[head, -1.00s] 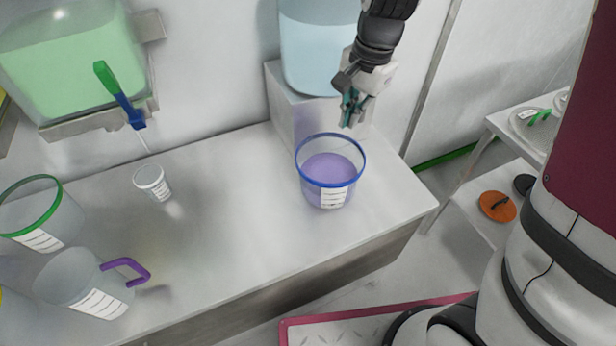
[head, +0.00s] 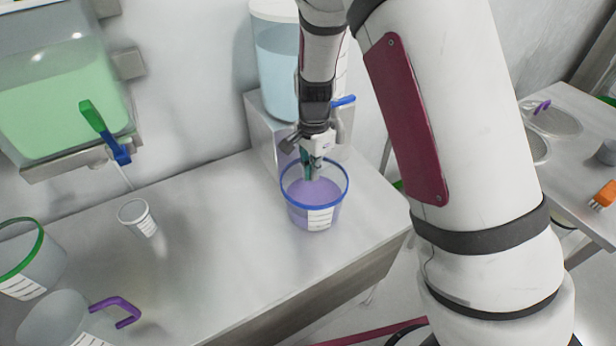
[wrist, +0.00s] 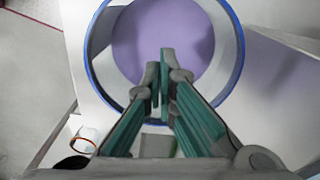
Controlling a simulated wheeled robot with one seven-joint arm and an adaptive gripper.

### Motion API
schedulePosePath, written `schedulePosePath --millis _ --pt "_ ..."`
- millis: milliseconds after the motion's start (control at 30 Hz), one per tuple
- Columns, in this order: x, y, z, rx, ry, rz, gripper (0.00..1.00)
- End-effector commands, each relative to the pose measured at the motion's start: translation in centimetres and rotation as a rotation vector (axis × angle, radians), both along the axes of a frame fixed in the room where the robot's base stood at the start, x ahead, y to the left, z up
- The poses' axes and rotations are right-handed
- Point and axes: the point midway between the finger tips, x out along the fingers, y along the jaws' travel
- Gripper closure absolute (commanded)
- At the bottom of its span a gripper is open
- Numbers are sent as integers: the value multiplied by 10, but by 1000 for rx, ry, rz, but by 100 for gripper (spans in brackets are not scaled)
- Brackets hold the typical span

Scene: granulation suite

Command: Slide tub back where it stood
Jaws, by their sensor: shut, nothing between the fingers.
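A clear tub (head: 297,215) with a blue rim and purple contents stands upright on the steel counter, near its right end, with a white label on its front. It also shows in the wrist view (wrist: 97,75), its round opening facing the camera. My gripper (head: 312,174) points down at the back part of the tub's opening. Its teal fingers (wrist: 160,75) are together and empty, and their tips overlap the purple contents in the wrist view. I cannot tell how far the tips reach below the rim, or whether they touch the wall.
A stand (head: 264,135) with a clear blue-liquid container (head: 277,72) is right behind the tub. The counter (head: 220,240) between is clear.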

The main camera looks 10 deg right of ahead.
Motion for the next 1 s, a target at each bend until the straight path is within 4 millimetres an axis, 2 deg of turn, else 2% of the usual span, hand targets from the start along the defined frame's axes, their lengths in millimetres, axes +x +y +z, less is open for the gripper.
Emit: schedulePosePath --millis 400,500,700,1000 --pt "-2 -1 -82 -1 4 -1 100" --pt "-9 15 -79 1 0 4 100" --pt "-16 32 -80 0 0 1 100" --pt "-17 36 -81 0 -1 0 100"
